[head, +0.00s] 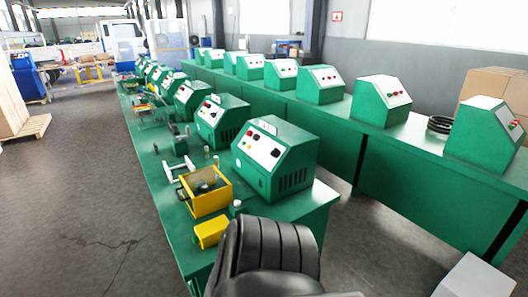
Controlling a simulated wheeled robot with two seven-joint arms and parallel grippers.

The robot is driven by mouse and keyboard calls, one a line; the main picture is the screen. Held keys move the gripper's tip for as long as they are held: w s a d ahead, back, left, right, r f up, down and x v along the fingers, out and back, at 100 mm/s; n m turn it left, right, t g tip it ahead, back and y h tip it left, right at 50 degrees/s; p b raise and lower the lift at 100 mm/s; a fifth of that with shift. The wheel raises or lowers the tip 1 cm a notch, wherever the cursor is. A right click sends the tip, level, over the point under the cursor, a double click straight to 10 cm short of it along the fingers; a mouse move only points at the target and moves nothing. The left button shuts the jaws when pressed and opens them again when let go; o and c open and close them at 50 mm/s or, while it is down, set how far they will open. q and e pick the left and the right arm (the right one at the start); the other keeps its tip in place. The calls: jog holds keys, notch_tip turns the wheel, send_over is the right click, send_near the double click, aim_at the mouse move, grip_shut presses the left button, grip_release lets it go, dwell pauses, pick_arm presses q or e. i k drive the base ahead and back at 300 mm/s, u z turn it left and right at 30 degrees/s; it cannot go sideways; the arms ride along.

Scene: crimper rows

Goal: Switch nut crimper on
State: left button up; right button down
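The nearest green crimper control box (290,160) stands near the close end of the front green bench. Its sloped pale panel (262,148) carries small red, white and yellow controls, too small to tell their state. Beside it on the left are a yellow open frame (205,200) and a yellow block (211,233). Several like green boxes run back along this bench, and I cannot tell which is the nut crimper. A dark ribbed part of mine (272,250) rises at the bottom middle and hides part of the bench's near end. Neither gripper shows.
A second green bench (395,160) with several similar boxes runs behind on the right. Cardboard boxes (492,88) stand at the far right, and a white box (475,277) at the bottom right. The grey floor (85,200) left of the front bench is clear.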

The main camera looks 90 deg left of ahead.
aim_at(275, 153)
jog(key=k, duration=1)
jog(key=u, duration=1.6)
